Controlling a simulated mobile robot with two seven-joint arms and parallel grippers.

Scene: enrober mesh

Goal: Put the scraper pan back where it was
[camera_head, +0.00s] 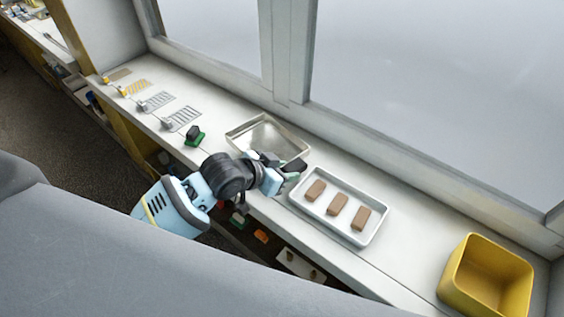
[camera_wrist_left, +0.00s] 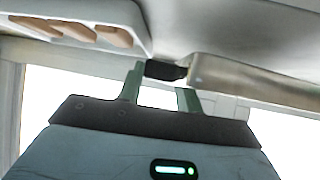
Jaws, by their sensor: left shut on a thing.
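The scraper pan, a shallow metal pan (camera_head: 268,133), is at the counter's middle, left of the white tray in the head view. In the left wrist view its metal side (camera_wrist_left: 245,80) shows at the right, with a short black handle (camera_wrist_left: 165,70) at its end. My left gripper (camera_head: 290,166) is at the pan's near right corner. In the wrist view its green fingers (camera_wrist_left: 161,88) are on either side of the black handle, shut on it. I cannot tell whether the pan rests on the counter or is slightly raised. My right gripper is not in view.
A white tray (camera_head: 315,213) with three brown bars stands right of the pan. A yellow bin (camera_head: 446,285) is at the far right. Several wire tools (camera_head: 157,101) and a black-and-green item (camera_head: 195,138) lie to the left. A window wall borders the counter's back.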

